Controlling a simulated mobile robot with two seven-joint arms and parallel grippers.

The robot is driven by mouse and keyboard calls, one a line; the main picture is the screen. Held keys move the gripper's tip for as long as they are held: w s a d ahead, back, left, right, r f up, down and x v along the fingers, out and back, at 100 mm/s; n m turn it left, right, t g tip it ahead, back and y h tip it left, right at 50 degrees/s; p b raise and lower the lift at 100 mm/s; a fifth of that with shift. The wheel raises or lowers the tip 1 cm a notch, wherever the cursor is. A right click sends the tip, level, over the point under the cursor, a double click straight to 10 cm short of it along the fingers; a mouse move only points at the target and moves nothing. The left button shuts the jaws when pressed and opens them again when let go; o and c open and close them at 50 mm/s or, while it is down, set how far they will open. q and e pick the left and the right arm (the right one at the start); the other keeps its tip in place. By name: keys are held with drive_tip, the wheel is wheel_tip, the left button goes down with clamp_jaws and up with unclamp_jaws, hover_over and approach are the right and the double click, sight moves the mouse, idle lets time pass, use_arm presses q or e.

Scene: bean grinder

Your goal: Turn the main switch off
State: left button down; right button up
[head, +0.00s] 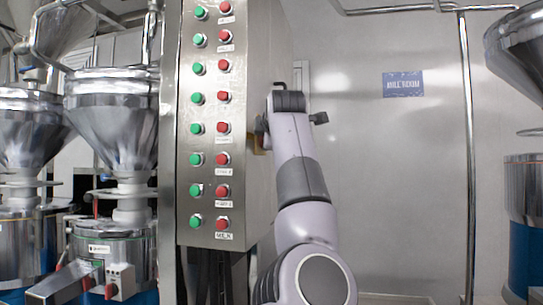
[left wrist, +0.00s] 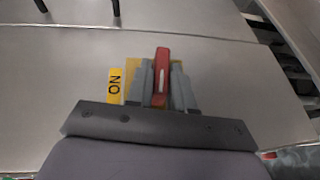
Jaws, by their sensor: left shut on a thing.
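The main switch shows in the left wrist view as a red handle (left wrist: 162,62) over a yellow plate (left wrist: 133,66). A yellow "ON" label (left wrist: 115,86) is beside it on the left, its lettering turned sideways. My left gripper (left wrist: 162,72) is shut on the red handle, one grey finger on each side. In the head view my left gripper (head: 262,131) reaches the right side face of the steel control cabinet (head: 258,60). A bit of the yellow plate (head: 263,143) shows there; the handle is hidden. My right gripper is not in view.
The cabinet front carries green buttons (head: 196,98) and red buttons (head: 224,97). Steel hoppers (head: 110,115) stand at the left, another (head: 518,50) at the right edge. A vertical pipe (head: 467,150) runs before the back wall. The space between arm and pipe looks clear.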

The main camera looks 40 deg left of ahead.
use_arm(q)
drive_tip(key=shift+f+n+t+y+b, duration=0.35)
drive_tip(key=shift+t+b, duration=0.25)
drive_tip(key=shift+b, duration=0.55)
drive_tip(key=shift+r+y, duration=0.15)
drive_tip(key=shift+y, duration=0.1)
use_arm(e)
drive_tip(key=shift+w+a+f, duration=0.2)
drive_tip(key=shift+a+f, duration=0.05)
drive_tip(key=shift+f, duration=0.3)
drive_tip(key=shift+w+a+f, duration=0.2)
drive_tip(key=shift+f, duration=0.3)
use_arm(q)
drive_tip(key=c, duration=1.1)
unclamp_jaws()
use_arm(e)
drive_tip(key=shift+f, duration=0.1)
use_arm(q)
drive_tip(key=shift+d, duration=0.1)
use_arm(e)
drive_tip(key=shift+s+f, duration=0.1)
